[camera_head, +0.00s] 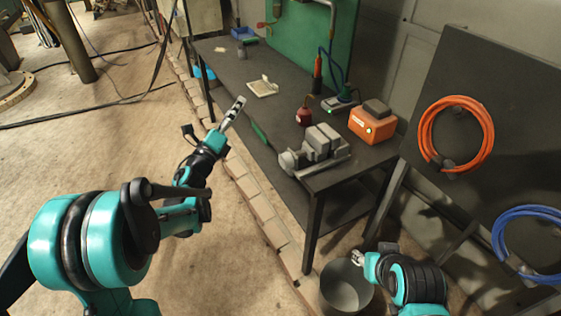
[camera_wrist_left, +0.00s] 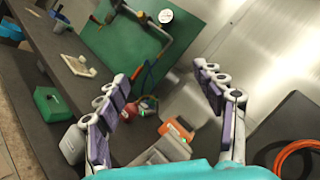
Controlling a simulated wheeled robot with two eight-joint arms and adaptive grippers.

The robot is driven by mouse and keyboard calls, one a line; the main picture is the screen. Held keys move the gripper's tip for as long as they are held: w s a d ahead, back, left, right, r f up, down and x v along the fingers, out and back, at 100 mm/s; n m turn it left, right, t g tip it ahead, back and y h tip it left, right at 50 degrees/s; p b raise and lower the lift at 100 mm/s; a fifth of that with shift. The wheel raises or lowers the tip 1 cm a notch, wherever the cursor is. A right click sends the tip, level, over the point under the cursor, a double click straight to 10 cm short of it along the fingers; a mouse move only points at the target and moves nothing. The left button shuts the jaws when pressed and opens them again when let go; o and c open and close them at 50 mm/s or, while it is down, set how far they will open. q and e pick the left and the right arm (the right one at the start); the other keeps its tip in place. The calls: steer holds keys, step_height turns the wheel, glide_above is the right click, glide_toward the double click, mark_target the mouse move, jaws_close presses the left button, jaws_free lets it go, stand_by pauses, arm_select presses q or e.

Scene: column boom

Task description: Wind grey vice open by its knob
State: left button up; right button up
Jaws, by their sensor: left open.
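The grey vice (camera_head: 322,145) stands at the near right corner of the dark workbench in the head view. Its round knob end (camera_head: 287,160) faces left, towards the bench's front edge. In the left wrist view the vice (camera_wrist_left: 165,150) shows low in the middle, partly hidden behind my wrist. My left gripper (camera_head: 238,103) is raised over the front edge of the bench, left of the vice and apart from it. Its fingers (camera_wrist_left: 160,95) are spread wide with nothing between them. My right gripper (camera_head: 357,257) is low, in front of a grey bucket; its fingers are too small to judge.
An orange box (camera_head: 373,122), a red can (camera_head: 304,114) and a green item (camera_head: 260,131) are on the workbench (camera_head: 222,72) near the vice. The bucket (camera_head: 345,290) stands on the floor. A dark panel with an orange hose (camera_head: 425,140) and a blue hose (camera_head: 500,235) is at right.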

arm_select(q)
steer(key=d+f+m+g+h, duration=0.35)
steer(key=f+m+h, duration=0.3)
steer(key=m, duration=0.25)
steer(key=m+g+h+p, duration=0.1)
steer(key=m+g+h, duration=0.1)
steer(key=m+g, duration=0.6)
glide_toward(282, 163)
steer(key=d+m+t, duration=0.1)
steer(key=d+t, duration=0.1)
steer(key=shift+g, duration=0.25)
steer(key=x, duration=0.4)
steer(key=f+b+x, duration=0.1)
steer(key=x, duration=0.1)
steer(key=shift+w, duration=0.25)
steer(key=shift+w+d+r, duration=0.1)
steer(key=shift+w+d, duration=0.25)
steer(key=shift+d, duration=0.15)
steer(key=c, duration=1.2)
